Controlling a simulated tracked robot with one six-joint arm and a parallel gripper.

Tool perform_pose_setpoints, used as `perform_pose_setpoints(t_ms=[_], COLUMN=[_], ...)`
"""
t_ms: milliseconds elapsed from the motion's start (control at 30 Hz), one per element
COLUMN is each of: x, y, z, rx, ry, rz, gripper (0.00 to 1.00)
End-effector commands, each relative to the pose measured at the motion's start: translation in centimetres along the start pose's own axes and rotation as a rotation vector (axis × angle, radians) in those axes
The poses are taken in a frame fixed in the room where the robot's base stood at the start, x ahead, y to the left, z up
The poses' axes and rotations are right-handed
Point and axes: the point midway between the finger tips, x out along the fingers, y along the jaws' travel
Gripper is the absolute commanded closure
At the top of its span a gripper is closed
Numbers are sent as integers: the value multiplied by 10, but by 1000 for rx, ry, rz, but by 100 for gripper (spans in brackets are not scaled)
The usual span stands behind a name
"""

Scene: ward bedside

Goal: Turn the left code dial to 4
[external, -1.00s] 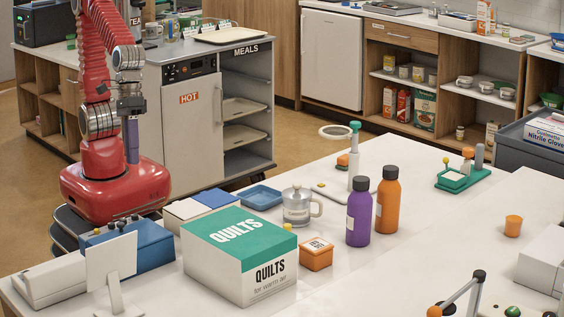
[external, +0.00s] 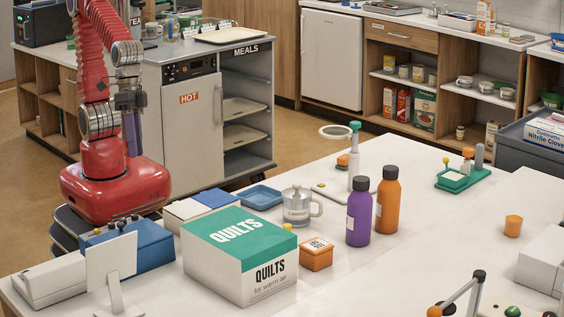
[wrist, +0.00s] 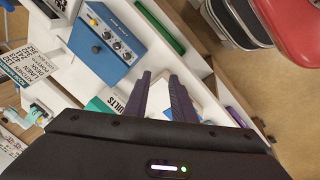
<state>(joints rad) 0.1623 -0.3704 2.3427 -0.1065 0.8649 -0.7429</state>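A blue box (external: 150,245) stands at the table's left end in the external view, partly behind a white panel. In the wrist view, the blue box (wrist: 127,25) shows a row of small knobs, a yellow piece (wrist: 93,21) at one end and a dark round knob (wrist: 96,49) on its face. I cannot tell which knob is the left code dial, and no digits are legible. My gripper (external: 132,152) hangs beyond the box, clear of it. In the wrist view, my gripper (wrist: 160,76) has its purple fingers apart, with nothing held between them.
A white panel on a stand (external: 111,262) is in front of the blue box. A QUILTS box (external: 215,268) stands to its right, with a blue-and-white box (external: 185,212) behind that. Bottles (external: 358,220) stand farther right.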

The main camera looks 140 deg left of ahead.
Motion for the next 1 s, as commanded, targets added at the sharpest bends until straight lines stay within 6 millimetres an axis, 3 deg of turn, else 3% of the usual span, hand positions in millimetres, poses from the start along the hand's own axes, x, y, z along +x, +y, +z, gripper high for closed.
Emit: perform_pose_setpoints(t_ms=[1000], x=[-31], y=[-56], z=[4], rx=[643], ry=[99], rz=[-46], gripper=[77])
